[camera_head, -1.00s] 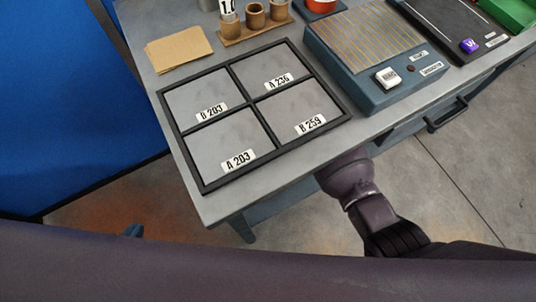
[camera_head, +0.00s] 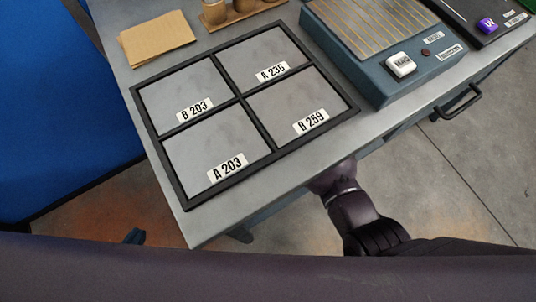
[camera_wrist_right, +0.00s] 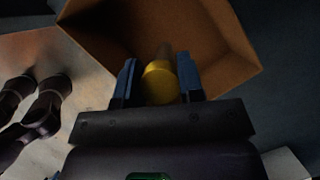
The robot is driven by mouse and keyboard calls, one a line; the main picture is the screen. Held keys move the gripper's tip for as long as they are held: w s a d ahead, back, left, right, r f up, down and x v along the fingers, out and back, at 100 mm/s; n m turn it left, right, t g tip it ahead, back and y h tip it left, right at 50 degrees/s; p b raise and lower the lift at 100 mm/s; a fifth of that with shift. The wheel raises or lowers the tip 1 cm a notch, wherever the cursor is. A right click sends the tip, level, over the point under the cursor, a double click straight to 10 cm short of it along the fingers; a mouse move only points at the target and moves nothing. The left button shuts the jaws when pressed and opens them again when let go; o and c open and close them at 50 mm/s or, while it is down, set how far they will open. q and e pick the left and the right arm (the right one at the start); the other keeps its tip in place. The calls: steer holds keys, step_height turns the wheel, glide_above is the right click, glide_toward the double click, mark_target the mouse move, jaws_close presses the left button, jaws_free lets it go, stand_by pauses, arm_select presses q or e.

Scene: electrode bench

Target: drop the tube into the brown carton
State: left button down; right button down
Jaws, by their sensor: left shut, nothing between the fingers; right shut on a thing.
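The brown carton (camera_wrist_right: 215,38) lies open below my right gripper in the right wrist view, its inner walls and rim showing. My right gripper (camera_wrist_right: 160,72) is shut on the tube (camera_wrist_right: 161,84), whose round yellow end faces the camera. The tube's far part looks brownish and reaches over the carton's opening. How far it is above the carton's floor I cannot tell. The carton and tube do not show in the head view. There, only a small blue tip of my left gripper (camera_head: 133,236) shows above my dark arm; it is shut and empty.
The grey table (camera_head: 205,225) carries a black four-part tray (camera_head: 268,148), tan paper (camera_head: 158,40), a wooden holder (camera_head: 235,15) and a blue device (camera_head: 390,85) with a white button. A drawer handle (camera_head: 460,103) sticks out at the front. Floor shows at right.

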steer(key=shift+w+f, duration=0.1)
steer(key=shift+f, duration=0.1)
steer(key=c, duration=0.7)
jaws_free()
steer(key=shift+o, duration=0.2)
